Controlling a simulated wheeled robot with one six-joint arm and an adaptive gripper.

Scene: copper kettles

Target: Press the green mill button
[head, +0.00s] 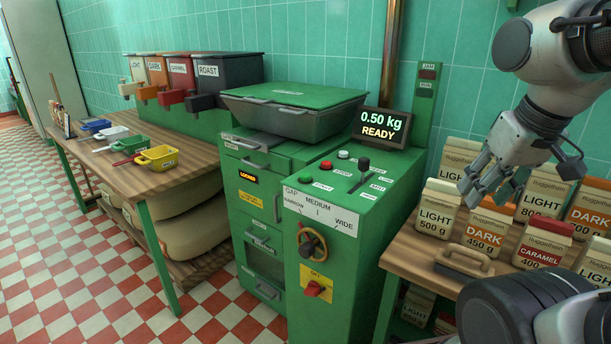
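The green mill (352,245) stands in the middle of the head view. On its sloping top panel a green button (306,180) sits at the front left, with a small label beside it. A red button (326,165) and a white button (343,154) lie behind it in a row. A black lever (363,167) stands to their right. My gripper (483,190) hangs at the right, above the packet table, well apart from the mill. Its fingers look spread, and I see nothing between them.
A display (381,127) reads 0.50 kg, READY. A mill dial (308,246) and a red switch (314,289) are on the front. Coffee packets (437,208) and a wooden-handled tool (464,263) occupy the right table. Scoops (157,157) lie on the left table.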

